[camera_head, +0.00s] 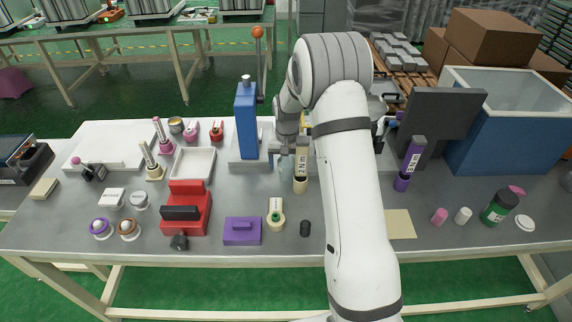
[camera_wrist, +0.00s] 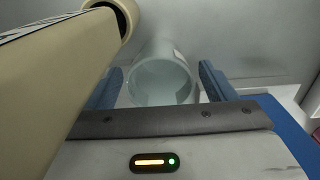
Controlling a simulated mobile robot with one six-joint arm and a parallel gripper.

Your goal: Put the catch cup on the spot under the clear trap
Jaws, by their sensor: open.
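A pale translucent cup, which looks like the catch cup (camera_wrist: 160,84), stands between the two blue fingers of my gripper (camera_wrist: 160,74) in the wrist view, its round mouth facing the camera. My gripper is open, with a visible gap on both sides of the cup. In the head view the cup (camera_head: 287,164) shows small and pale beside a beige column (camera_head: 301,172) with a printed label. The clear trap and the spot under it cannot be made out; my arm hides part of the table's middle.
The beige column (camera_wrist: 75,70) is close on the left in the wrist view. A blue upright block (camera_head: 246,122) stands left of my gripper. A purple column (camera_head: 409,165) and dark panel (camera_head: 438,112) stand right of my arm. A tan square (camera_head: 399,224) lies at front right.

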